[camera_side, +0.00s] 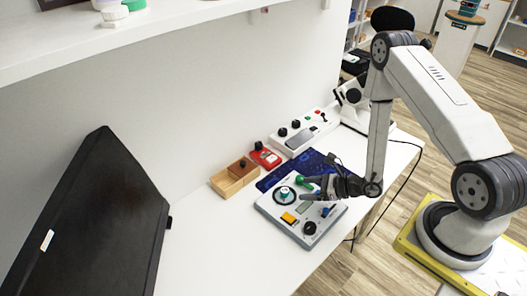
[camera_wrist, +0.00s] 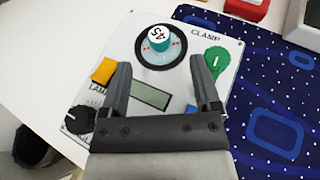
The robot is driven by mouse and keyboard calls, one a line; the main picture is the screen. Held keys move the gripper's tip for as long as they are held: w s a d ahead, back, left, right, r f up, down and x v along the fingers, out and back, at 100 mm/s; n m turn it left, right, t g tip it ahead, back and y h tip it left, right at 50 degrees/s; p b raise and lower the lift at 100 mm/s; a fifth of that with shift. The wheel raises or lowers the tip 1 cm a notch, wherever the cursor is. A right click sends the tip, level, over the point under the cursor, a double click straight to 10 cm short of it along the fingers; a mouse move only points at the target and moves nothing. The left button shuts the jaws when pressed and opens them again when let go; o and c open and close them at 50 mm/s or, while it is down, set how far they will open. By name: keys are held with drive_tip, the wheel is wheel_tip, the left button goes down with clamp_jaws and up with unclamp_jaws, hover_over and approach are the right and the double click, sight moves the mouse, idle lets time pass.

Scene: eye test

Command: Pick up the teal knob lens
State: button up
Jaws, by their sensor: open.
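The teal knob lens (camera_wrist: 159,42) is a short round teal piece with a white top marked 45. It stands in a dark ring on a pale control panel (camera_wrist: 225,85), near the panel's far edge in the wrist view. In the side view the knob (camera_side: 284,191) is at the panel's left part. My gripper (camera_wrist: 160,65) is open, with nothing between its fingers. In the wrist view the knob lies just past the fingertips, roughly centred between them. In the side view my gripper (camera_side: 307,188) is right of the knob, apart from it.
A green lever knob (camera_wrist: 216,60) is close by my right fingertip in the wrist view. An orange block (camera_wrist: 103,70), a black knob (camera_wrist: 80,119) and a grey display (camera_wrist: 150,95) are on the panel. A wooden box (camera_side: 232,181) and red device (camera_side: 266,157) stand behind.

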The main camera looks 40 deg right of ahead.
sight(286, 190)
drive_tip(key=shift+x, duration=1.3)
drive_tip(key=shift+x, duration=2.6)
clamp_jaws()
